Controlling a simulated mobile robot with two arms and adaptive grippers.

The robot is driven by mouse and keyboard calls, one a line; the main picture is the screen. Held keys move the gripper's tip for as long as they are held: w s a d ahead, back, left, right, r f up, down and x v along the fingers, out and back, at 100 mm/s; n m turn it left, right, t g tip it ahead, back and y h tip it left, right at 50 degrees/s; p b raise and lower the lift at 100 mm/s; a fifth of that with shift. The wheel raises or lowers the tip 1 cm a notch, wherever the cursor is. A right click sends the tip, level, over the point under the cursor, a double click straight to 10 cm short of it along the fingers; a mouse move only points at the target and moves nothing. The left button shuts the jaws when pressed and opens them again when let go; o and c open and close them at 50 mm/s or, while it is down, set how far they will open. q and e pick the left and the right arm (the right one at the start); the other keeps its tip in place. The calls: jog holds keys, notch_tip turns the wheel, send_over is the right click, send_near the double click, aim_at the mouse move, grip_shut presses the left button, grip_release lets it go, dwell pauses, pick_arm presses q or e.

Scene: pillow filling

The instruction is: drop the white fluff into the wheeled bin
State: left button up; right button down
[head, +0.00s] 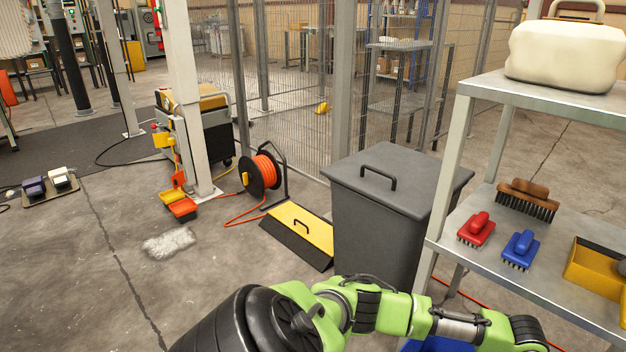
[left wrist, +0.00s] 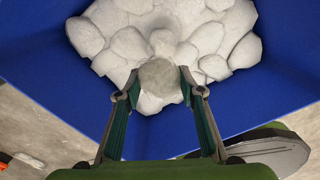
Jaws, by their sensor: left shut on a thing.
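In the left wrist view, my left gripper (left wrist: 157,88) is shut on a rounded greyish-white lump of fluff (left wrist: 160,74). It holds the lump over an open blue bin (left wrist: 268,90). More white fluff (left wrist: 130,42) in several lumps fills the inside of this bin. I cannot tell whether the held lump touches the pile. In the head view, only a sliver of blue (head: 437,344) shows under my green arm at the bottom edge. No wheels show on it. My left gripper's fingers are out of the head view, and my right gripper is in neither view.
A grey lidded bin (head: 350,215) stands closed beside a metal shelf (head: 490,228) with brushes. A white patch (head: 168,242) lies on the floor. A yellow-and-black ramp (head: 302,228) and an orange cable reel (head: 262,172) are near the mesh fence.

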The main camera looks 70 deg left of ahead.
pick_arm(q)
jog(key=o, duration=0.8)
notch_tip(320, 180, up, 12)
dwell(0.6)
